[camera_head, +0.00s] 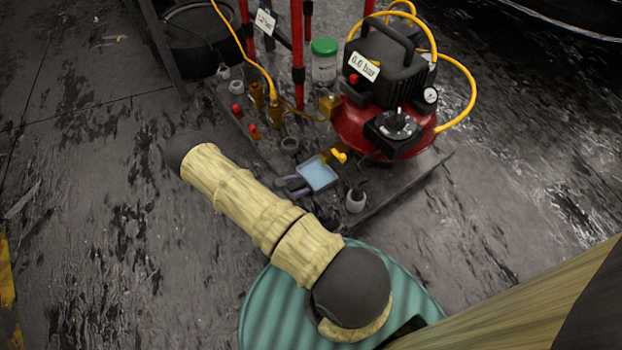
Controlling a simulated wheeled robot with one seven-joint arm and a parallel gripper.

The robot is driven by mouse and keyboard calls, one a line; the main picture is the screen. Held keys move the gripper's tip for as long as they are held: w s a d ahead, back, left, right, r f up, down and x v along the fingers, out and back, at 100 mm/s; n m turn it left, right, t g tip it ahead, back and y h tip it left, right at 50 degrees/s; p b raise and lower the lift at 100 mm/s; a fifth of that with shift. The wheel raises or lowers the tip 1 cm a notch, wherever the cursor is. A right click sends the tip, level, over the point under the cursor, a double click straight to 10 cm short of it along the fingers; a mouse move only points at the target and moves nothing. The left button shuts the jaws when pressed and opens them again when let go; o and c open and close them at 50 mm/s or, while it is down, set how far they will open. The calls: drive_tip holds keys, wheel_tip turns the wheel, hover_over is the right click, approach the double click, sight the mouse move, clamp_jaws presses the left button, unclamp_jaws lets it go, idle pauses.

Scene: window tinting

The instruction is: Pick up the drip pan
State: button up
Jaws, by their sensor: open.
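A small shallow tray with a pale blue inside and a grey rim (317,173), which looks like the drip pan, lies on the dark board in the middle of the view. Two short dark, lilac-edged fingers at its left edge look like my open gripper (294,186). They are beside the tray's left edge, with nothing seen between them. I cannot tell whether they touch it. My arm crosses in front and hides the rest of the gripper.
A red and black compressor (385,120) with yellow hose stands right behind the tray. A grey cup (356,201) is at its right front, and a dark ring (289,145) behind left. Brass fittings, a green-lidded jar (324,60) and red posts stand farther back. Open floor lies left and right.

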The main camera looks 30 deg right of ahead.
clamp_jaws()
idle(0.3)
drive_tip(key=shift+r+p, duration=0.5)
drive_tip(key=a+p, duration=0.6)
drive_tip(key=a, duration=1.2)
drive_tip(key=shift+s+r+p, duration=0.2)
drive_tip(key=shift+s+p, duration=0.15)
drive_tip(key=shift+p, duration=0.05)
drive_tip(key=shift+w, duration=0.15)
